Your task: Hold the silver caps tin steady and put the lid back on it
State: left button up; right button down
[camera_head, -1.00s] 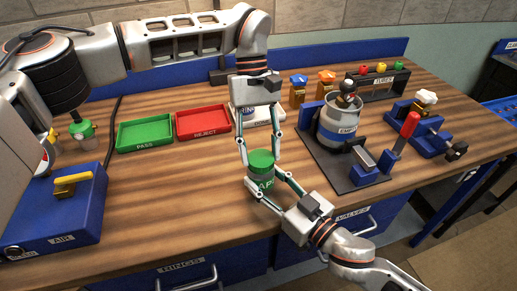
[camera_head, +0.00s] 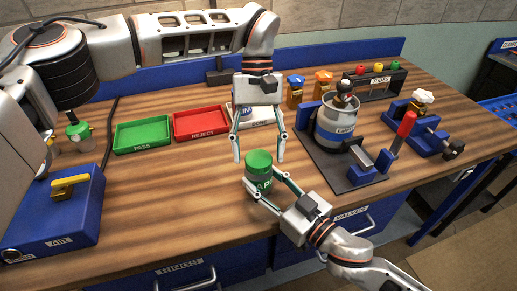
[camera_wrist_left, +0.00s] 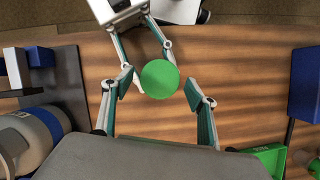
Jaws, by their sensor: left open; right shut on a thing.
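The caps tin (camera_head: 260,180) stands upright near the front of the bench, with a green label partly hidden by fingers. Its green lid (camera_head: 259,158) sits on top and looks level; whether it is fully seated I cannot tell. It also shows as a green disc in the left wrist view (camera_wrist_left: 160,79). My right gripper (camera_head: 262,184) is shut around the tin's body from the front right. My left gripper (camera_head: 259,155) points down above the tin, open, its fingers on either side of the lid and apart from it.
A green PASS tray (camera_head: 143,136) and red REJECT tray (camera_head: 201,122) lie behind left. A drum in a fixture (camera_head: 335,122) stands to the right, and a blue AIR box (camera_head: 55,215) at left. The wood between is clear.

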pick_arm(q)
jog(key=shift+r, duration=2.25)
